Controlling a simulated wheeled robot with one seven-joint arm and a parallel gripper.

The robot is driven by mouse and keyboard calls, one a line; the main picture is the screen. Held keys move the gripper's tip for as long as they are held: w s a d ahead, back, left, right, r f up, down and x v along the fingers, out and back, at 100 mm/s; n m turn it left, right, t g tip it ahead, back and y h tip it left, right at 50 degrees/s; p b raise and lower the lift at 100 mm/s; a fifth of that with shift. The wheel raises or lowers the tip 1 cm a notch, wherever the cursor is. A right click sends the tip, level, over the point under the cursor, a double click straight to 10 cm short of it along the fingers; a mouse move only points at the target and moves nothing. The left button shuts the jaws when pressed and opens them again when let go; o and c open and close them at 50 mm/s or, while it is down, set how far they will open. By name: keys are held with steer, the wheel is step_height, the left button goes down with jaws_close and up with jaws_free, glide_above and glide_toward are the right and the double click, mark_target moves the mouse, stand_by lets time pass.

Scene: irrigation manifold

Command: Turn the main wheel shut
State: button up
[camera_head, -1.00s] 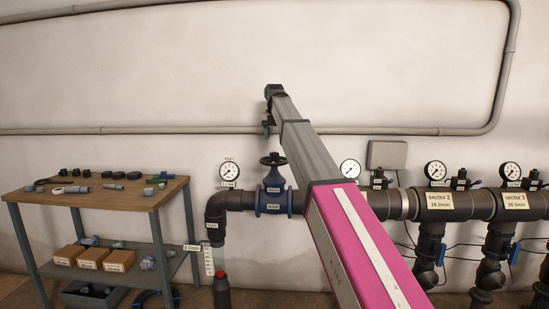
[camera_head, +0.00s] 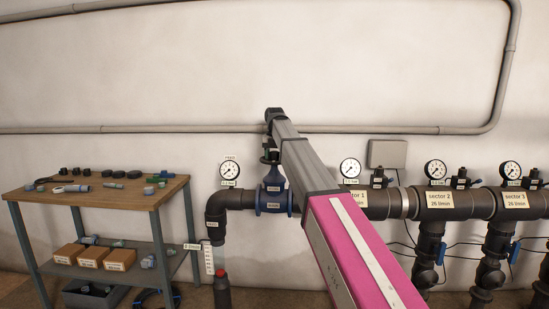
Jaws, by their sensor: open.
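The main wheel (camera_head: 264,161) is a dark handwheel on top of the blue valve (camera_head: 274,197), which sits in the black pipe on the wall. Only its left part shows; my arm and gripper hide the rest. My gripper (camera_head: 269,152) points down from the end of my arm, right at the wheel in the picture. It is small and partly hidden by the arm. It is open. I cannot tell whether its fingers touch the wheel or stay just above it.
A pressure gauge (camera_head: 229,170) stands left of the valve, and another gauge (camera_head: 350,169) to the right. The manifold pipe (camera_head: 450,203) with sector labels runs right. A workbench (camera_head: 100,193) with fittings stands left. The wall above is clear, apart from a conduit (camera_head: 180,130).

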steer(key=c, duration=0.6)
steer(key=shift+m, duration=0.3)
